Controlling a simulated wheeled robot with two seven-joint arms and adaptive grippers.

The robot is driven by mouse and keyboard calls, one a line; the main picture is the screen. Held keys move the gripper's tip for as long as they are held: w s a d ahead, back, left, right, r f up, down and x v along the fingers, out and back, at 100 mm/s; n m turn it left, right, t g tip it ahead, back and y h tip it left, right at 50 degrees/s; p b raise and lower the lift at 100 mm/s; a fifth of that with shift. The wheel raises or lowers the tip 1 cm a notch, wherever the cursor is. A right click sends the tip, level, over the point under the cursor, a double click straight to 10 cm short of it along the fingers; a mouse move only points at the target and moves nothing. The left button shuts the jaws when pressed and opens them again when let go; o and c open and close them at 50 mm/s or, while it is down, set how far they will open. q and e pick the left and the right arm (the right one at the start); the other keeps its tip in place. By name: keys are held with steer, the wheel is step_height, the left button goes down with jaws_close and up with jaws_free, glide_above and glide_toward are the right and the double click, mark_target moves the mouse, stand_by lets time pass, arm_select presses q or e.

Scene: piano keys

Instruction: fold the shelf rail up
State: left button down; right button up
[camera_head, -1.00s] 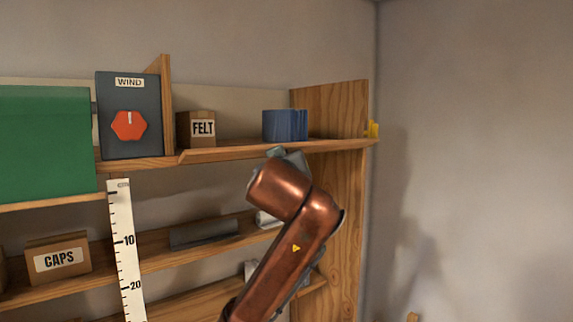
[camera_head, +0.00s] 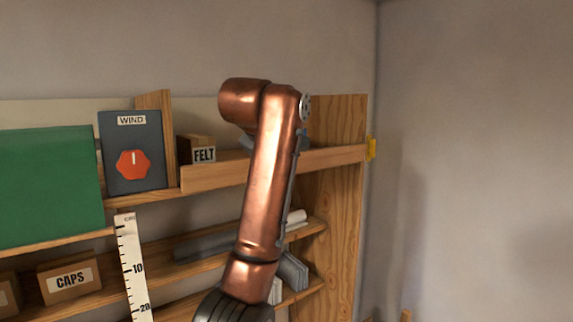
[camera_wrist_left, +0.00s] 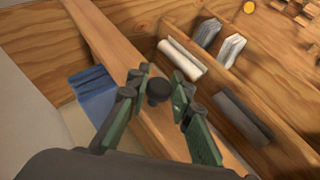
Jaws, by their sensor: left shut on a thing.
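The shelf rail (camera_head: 213,178) is a long wooden board along the front of the top shelf. Its broad face shows towards me in the head view. In the left wrist view the rail (camera_wrist_left: 109,42) runs diagonally, with a dark round knob (camera_wrist_left: 158,90) on it. My left gripper (camera_wrist_left: 158,94) has its green-padded fingers on either side of this knob and is shut on it. In the head view my copper-coloured arm hides the knob, the middle of the rail and most of the gripper. My right gripper is in neither view.
The WIND box (camera_head: 132,175) stands left. A yellow piece (camera_head: 371,148) sits at the shelf's right end. Lower shelves hold grey and white items.

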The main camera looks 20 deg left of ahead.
arm_select(q)
steer(key=shift+w+a+r+n+g+h, duration=0.2)
steer(key=shift+a+r+n+g+h, duration=0.2)
steer(key=shift+r+g+h, duration=0.15)
steer(key=shift+r, duration=0.15)
stand_by(0.5)
steer(key=c, duration=2.2)
jaws_free()
steer(key=o, duration=0.5)
steer(key=shift+w+a, duration=0.15)
steer(key=shift+c, duration=0.2)
steer(key=shift+f, duration=0.2)
steer(key=shift+s+r, duration=0.2)
steer(key=d+v, duration=0.1)
steer(key=v, duration=0.6)
steer(key=shift+a, duration=0.5)
